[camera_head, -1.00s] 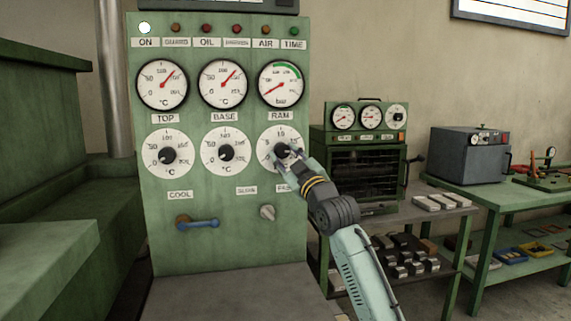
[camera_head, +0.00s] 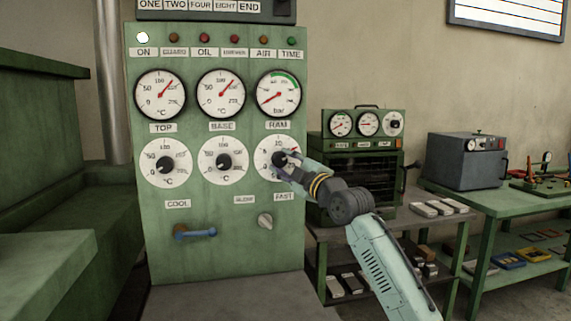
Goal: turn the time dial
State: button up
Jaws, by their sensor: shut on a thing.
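A green control panel (camera_head: 216,260) carries three gauges in a row and three white dials with black knobs below. My gripper (camera_head: 280,161) is at the rightmost white dial (camera_head: 264,147), under the RAM label, shut on its dark knob (camera_head: 279,156). The fingers and wrist hide the lower right of this dial, and its pointer direction is hard to tell. A TIME label (camera_head: 291,54) sits under a lamp at the panel's top right. The left dial (camera_head: 165,163) and the middle dial (camera_head: 223,161) are clear of the gripper.
A blue-handled lever (camera_head: 195,233) and a small grey knob (camera_head: 265,221) are low on the panel. A green oven (camera_head: 357,180) with small gauges stands close to the right, behind my arm. A grey box (camera_head: 465,163) is on a green bench farther right.

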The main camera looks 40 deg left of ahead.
jog(key=o, duration=1.2)
jog(key=shift+c, duration=0.2)
jog(key=v, duration=1.2)
jog(key=shift+s, duration=0.1)
